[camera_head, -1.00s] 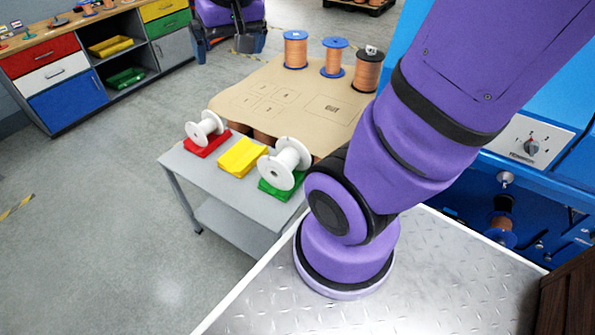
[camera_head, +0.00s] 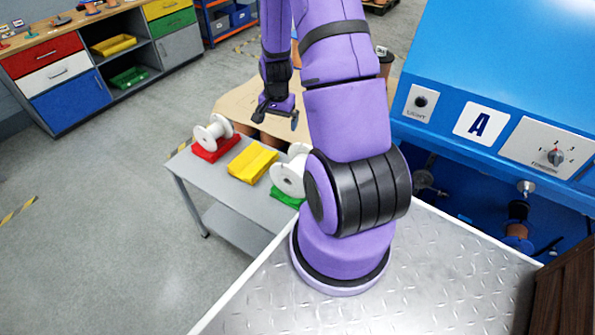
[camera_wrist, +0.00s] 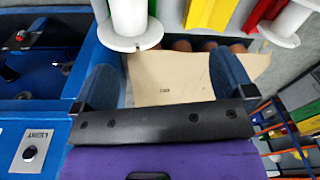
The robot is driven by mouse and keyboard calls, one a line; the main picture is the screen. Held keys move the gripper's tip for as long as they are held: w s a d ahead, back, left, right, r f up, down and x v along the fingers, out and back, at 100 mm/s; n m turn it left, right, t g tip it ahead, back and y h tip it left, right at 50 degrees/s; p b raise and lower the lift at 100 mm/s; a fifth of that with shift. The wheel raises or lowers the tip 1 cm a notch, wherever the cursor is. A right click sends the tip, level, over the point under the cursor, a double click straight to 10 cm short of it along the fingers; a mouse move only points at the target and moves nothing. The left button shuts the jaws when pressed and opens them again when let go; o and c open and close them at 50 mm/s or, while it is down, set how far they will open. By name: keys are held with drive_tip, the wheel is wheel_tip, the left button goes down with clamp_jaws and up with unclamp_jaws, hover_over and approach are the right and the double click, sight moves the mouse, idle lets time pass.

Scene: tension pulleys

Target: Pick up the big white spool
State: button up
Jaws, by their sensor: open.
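The big white spool (camera_head: 289,172) lies on a green block (camera_head: 287,198) at the right end of the grey cart; my arm hides its right part. It also shows at the top left of the wrist view, as a white spool (camera_wrist: 128,22) with a wide flange. A smaller white spool (camera_head: 213,132) lies on a red block (camera_head: 211,152) at the left end. A yellow block (camera_head: 252,163) is between them. My gripper (camera_head: 276,112) is open and empty, above the brown board behind the spools. In the wrist view, nothing is between its two blue fingers (camera_wrist: 163,65).
The grey cart (camera_head: 218,185) has a brown board (camera_head: 232,105) behind the blocks. A blue machine (camera_head: 500,60) with knobs stands at the right. A drawer cabinet (camera_head: 68,95) stands at the far left, with open floor between it and the cart.

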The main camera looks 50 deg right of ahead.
drive_tip(key=s+d+f+m, duration=0.1)
drive_tip(key=f, duration=0.3)
drive_tip(key=s+d+f+m, duration=0.1)
drive_tip(key=s+f, duration=0.1)
drive_tip(key=f, duration=0.2)
drive_tip(key=s+d+f+m, duration=0.1)
drive_tip(key=s+f, duration=0.1)
drive_tip(key=f, duration=0.2)
drive_tip(key=shift+s+f+g+y, duration=0.2)
drive_tip(key=shift+g+y, duration=0.1)
drive_tip(key=shift+g, duration=0.1)
wheel_tip(320, 180, down, 4)
drive_tip(key=shift+w+d+f, duration=0.1)
drive_tip(key=shift+f, duration=1)
drive_tip(key=shift+w+d+f, duration=0.1)
drive_tip(key=shift+d+f, duration=0.05)
drive_tip(key=shift+f, duration=0.9)
drive_tip(key=shift+w+d+f, duration=0.1)
drive_tip(key=shift+f, duration=1)
drive_tip(key=c, duration=1)
